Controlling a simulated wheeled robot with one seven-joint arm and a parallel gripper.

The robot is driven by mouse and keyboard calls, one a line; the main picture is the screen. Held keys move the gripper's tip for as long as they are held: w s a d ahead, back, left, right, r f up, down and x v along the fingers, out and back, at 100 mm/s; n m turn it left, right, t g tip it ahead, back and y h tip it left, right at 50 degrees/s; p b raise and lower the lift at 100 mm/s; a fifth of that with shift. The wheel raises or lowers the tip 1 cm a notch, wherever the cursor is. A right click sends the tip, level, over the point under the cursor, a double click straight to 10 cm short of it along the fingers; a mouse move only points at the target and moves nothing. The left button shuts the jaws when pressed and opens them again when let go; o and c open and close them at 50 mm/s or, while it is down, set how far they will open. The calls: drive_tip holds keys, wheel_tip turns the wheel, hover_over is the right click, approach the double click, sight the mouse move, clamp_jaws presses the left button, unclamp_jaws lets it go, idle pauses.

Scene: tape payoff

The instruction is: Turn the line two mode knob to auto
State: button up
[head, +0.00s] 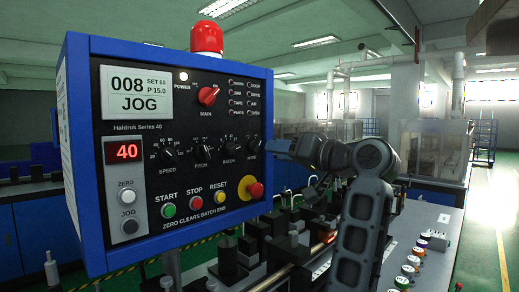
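A blue-framed control panel (184,85) fills the left half of the head view. Its display (136,94) reads "008", "SET 60", "P 15.0" and "JOG". A small black mode knob (253,145) is the rightmost of a row of black knobs; its pointer direction is too small to read. No "line two" marking is legible. My gripper (272,146) is at the panel's right edge, level with the mode knob and very near it. I cannot tell whether it touches the knob, or how its fingers are set.
A red main switch (208,96) sits above the knobs. Start (168,210), stop (195,203) and reset (220,188) buttons and a red emergency button (256,190) sit below. A red beacon (206,38) tops the panel. Machinery (250,250) stands below; the floor at right is open.

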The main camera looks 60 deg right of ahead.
sight(258, 148)
drive_tip(key=shift+p+x, duration=0.5)
drive_tip(key=shift+x, duration=2.7)
clamp_jaws()
